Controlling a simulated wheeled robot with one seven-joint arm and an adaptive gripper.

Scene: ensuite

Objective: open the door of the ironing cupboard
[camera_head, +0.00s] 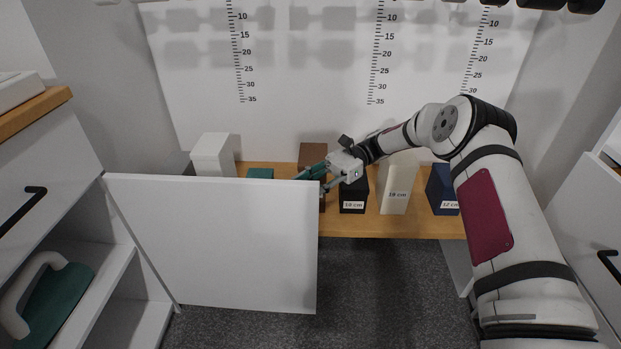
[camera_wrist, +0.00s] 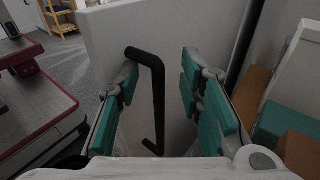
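The white cupboard door (camera_head: 215,240) stands swung out at the centre left of the head view, its left edge at the cabinet side. An open cabinet to its left holds a green iron (camera_head: 55,300) with a white handle on a shelf. My gripper (camera_head: 316,180) is at the door's upper right corner, partly behind its top edge. In the wrist view the door panel (camera_wrist: 185,38) carries a black bar handle (camera_wrist: 158,100). The handle shows between the spread green-padded fingers of my gripper (camera_wrist: 160,82); I cannot tell whether they touch it. The handle is hidden in the head view.
A wooden shelf (camera_head: 350,223) behind the door bears several boxes, including a cream box (camera_head: 397,190) and a dark blue box (camera_head: 440,190). A drawer with a black handle (camera_head: 22,210) is at left. Grey carpet (camera_head: 385,285) is clear right of the door.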

